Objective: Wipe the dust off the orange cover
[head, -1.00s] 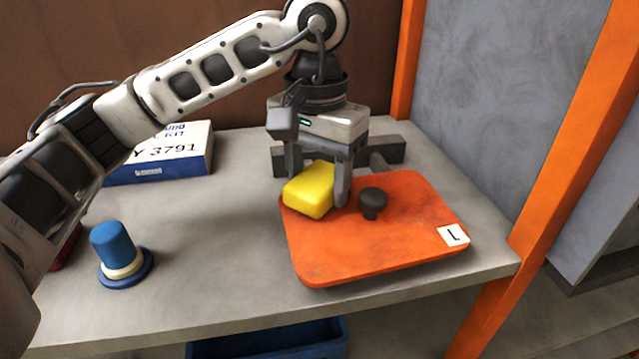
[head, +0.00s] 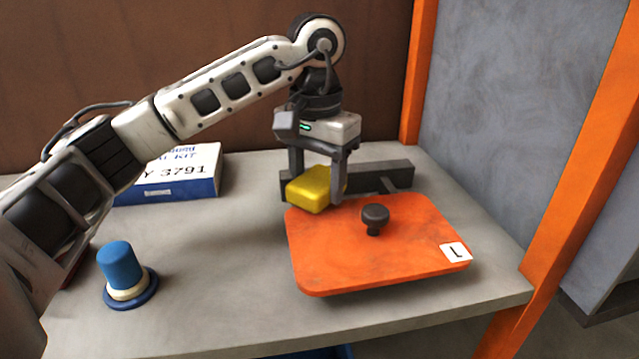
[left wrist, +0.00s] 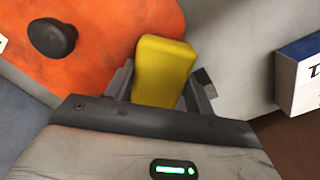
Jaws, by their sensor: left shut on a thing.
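My left gripper (head: 318,192) is shut on a yellow sponge (head: 310,190) at the cover's far left corner. In the left wrist view the sponge (left wrist: 163,70) sits between the two fingers, beside the orange cover (left wrist: 120,30). Whether the sponge touches the cover is hard to tell. My right gripper is not in view.
A blue-capped item (head: 118,265) on a round blue base stands at the left of the bench (head: 220,270). A blue and white box (head: 180,178) lies behind it. A dark bar (head: 390,176) lies behind the cover. Orange posts (head: 570,190) stand at the right.

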